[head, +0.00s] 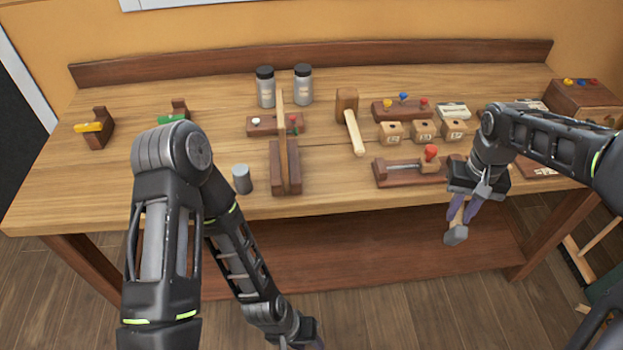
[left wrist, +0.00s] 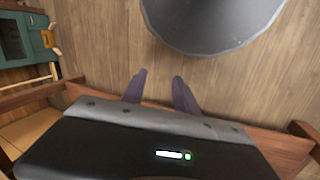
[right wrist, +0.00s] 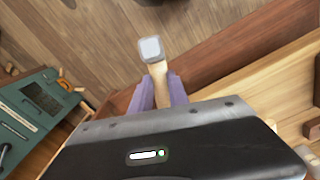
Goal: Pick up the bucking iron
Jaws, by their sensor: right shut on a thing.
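A short grey metal cylinder (head: 241,179), which I take to be the bucking iron, stands upright on the bench left of an upright plank joint (head: 284,160). No gripper is near it. My right gripper (head: 463,212) is shut on a hammer with a pale wooden handle and a grey head (head: 456,235). It holds the hammer head down in front of the bench edge; the hammer head also shows in the right wrist view (right wrist: 151,49). My left gripper (left wrist: 160,88) is low in front of the bench, fingers apart and empty; the head view mostly cuts it off.
A wooden mallet (head: 347,110), two lidded jars (head: 265,88), small numbered blocks (head: 422,129) and a clamp-like wooden fixture (head: 405,173) stand on the bench (head: 110,185). Its front left is clear. A teal cabinet (right wrist: 40,115) shows in the right wrist view.

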